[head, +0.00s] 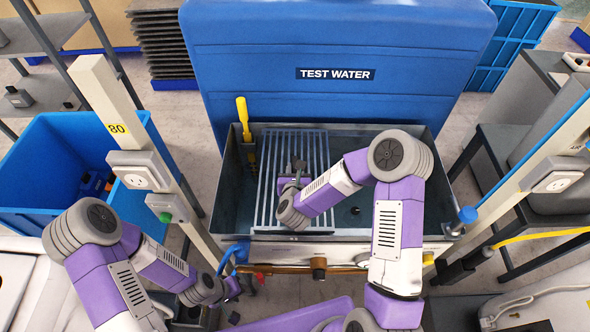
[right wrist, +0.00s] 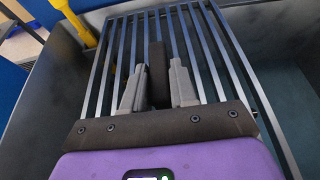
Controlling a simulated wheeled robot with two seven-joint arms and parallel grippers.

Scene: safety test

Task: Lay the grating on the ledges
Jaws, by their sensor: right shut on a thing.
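The grating (head: 264,200) is a grey frame of parallel bars over the left half of the open metal tank (head: 436,165). It also shows in the right wrist view (right wrist: 232,62). My right gripper (head: 293,178) is over the grating's middle. Its fingers (right wrist: 157,80) close on a dark upright piece between the bars, which looks like the grating's handle. I cannot tell whether the grating rests on anything; the ledges are not clearly visible. My left gripper (head: 230,290) is low in front of the tank's left corner, its fingers too small to judge.
A yellow-handled tool (head: 243,115) stands at the tank's back left. A blue TEST WATER container (head: 335,40) is behind the tank. Posts with sockets (head: 140,172) flank it. A brown pipe with a valve (head: 319,268) runs along the front. The tank's right half is uncovered.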

